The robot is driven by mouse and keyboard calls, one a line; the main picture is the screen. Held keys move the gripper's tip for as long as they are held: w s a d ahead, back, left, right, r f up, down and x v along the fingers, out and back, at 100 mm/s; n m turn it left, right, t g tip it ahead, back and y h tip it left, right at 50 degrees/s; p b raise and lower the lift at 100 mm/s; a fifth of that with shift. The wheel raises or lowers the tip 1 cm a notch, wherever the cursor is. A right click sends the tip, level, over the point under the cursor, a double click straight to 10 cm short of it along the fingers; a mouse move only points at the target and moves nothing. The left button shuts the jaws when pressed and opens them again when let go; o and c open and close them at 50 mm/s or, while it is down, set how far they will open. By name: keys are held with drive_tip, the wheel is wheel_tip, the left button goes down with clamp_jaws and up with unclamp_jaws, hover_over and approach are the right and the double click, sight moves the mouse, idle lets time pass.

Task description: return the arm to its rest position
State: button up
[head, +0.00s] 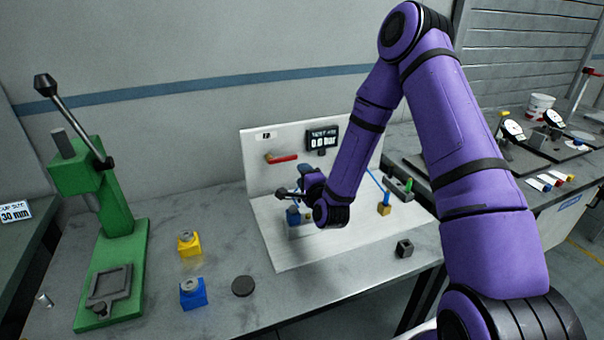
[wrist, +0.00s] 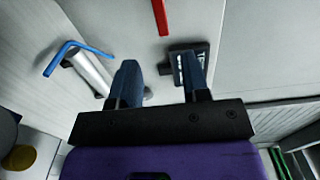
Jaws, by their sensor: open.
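My purple arm reaches over the workbench from the right in the head view. My gripper (head: 283,193) is in front of the white panel of the test stand, pointing left, above the stand's base. In the wrist view its two dark blue fingers (wrist: 160,85) stand apart with nothing between them. The fingers point toward the white panel (wrist: 120,25). A red lever (head: 282,158) and a small display (head: 322,140) are on the panel, and my arm hides part of it.
A green press (head: 112,230) stands at the left. A yellow block (head: 189,244), a blue block (head: 193,293) and a dark disc (head: 243,286) lie on the bench. Dial gauges (head: 513,130) stand further right.

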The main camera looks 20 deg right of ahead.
drive_tip(key=shift+r, duration=0.1)
idle(0.3)
drive_tip(key=s+r+n+g, duration=0.35)
drive_tip(key=r+n, duration=0.25)
drive_tip(key=r, duration=0.4)
drive_tip(key=s+r+n+g, duration=0.3)
drive_tip(key=s+r+n, duration=0.25)
drive_tip(key=r, duration=0.45)
drive_tip(key=s+r+n+g, duration=0.2)
drive_tip(key=s+r, duration=0.1)
drive_tip(key=s, duration=0.6)
drive_tip(key=s+d+r+n+g, duration=0.1)
drive_tip(key=s+r+n+g, duration=0.1)
drive_tip(key=s, duration=0.8)
drive_tip(key=s+r+n+g, duration=0.2)
drive_tip(key=s+r, duration=0.2)
drive_tip(key=s, duration=0.6)
drive_tip(key=shift+d+r+n, duration=0.3)
drive_tip(key=shift+d+n, duration=0.05)
drive_tip(key=shift+s, duration=0.1)
